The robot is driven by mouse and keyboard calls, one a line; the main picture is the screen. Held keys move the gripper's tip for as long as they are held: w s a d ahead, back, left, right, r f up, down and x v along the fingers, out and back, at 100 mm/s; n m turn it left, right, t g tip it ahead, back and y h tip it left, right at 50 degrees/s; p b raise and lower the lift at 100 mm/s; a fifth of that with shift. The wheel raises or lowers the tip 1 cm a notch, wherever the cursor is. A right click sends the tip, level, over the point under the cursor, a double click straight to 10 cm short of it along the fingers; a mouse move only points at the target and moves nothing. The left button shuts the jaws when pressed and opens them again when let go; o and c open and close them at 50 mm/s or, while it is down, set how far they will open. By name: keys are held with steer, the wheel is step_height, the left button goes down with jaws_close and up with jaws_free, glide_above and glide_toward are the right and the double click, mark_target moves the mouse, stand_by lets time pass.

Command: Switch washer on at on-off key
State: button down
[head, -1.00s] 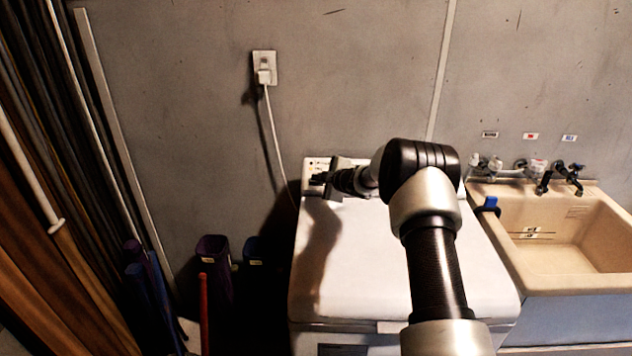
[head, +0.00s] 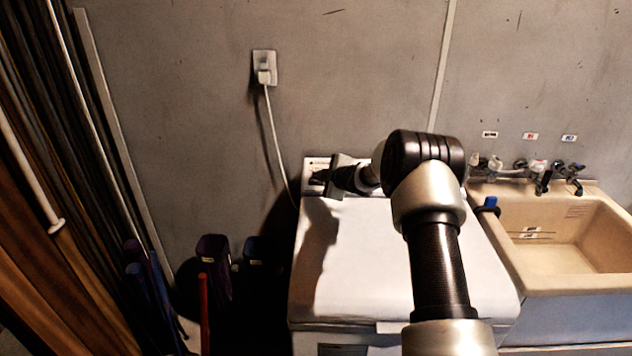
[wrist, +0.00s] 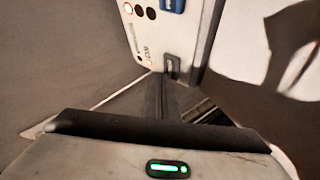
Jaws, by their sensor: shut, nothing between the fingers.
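The white washer (head: 390,262) stands against the wall, with its control panel (head: 318,162) at the back left of its top. I cannot read which is the on-off key. My gripper (head: 318,178) is shut and empty, low over the panel's left end. In the wrist view its fingertips (wrist: 167,80) are close to the dark key; I cannot tell if they touch.
A beige sink (head: 560,255) with taps (head: 545,180) stands right of the washer. A plug (head: 265,75) with a hanging cord is on the wall. Dark bins (head: 213,265) stand left of the washer. The washer lid is clear apart from my arm's shadow.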

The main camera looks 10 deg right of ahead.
steer(key=shift+s+a+r+p, duration=0.1)
steer(key=shift+s+r+p, duration=0.2)
steer(key=shift+r, duration=0.5)
steer(key=shift+s+a+r+p, duration=0.1)
steer(key=shift+s+r+p, duration=0.2)
steer(key=shift+r, duration=0.45)
steer(key=shift+s+r+p, duration=0.25)
steer(key=shift+s+r, duration=0.1)
steer(key=shift+r, duration=0.45)
steer(key=s+d+r+m+h, duration=0.2)
steer(key=s+r, duration=0.1)
steer(key=r, duration=0.5)
steer(key=s+d+r+m+h, duration=0.1)
steer(key=s+r+m+h, duration=0.2)
steer(key=r, duration=0.4)
steer(key=s+d+r+m+g+h+p, duration=0.1)
steer(key=s+r+m, duration=0.1)
steer(key=s+r, duration=0.35)
steer(key=s+d+r+m+h, duration=0.1)
steer(key=s+r+m, duration=0.15)
steer(key=s, duration=0.65)
steer(key=s+a+f+m+g+y, duration=0.1)
steer(key=s+a+m+g, duration=0.1)
steer(key=s, duration=1.5)
steer(key=s+a+f+m+g+y+p, duration=0.1)
steer(key=s+m, duration=0.4)
steer(key=s, duration=1.2)
steer(key=a+f+g, duration=0.1)
steer(key=a+g, duration=0.1)
steer(key=shift+s+a, duration=0.3)
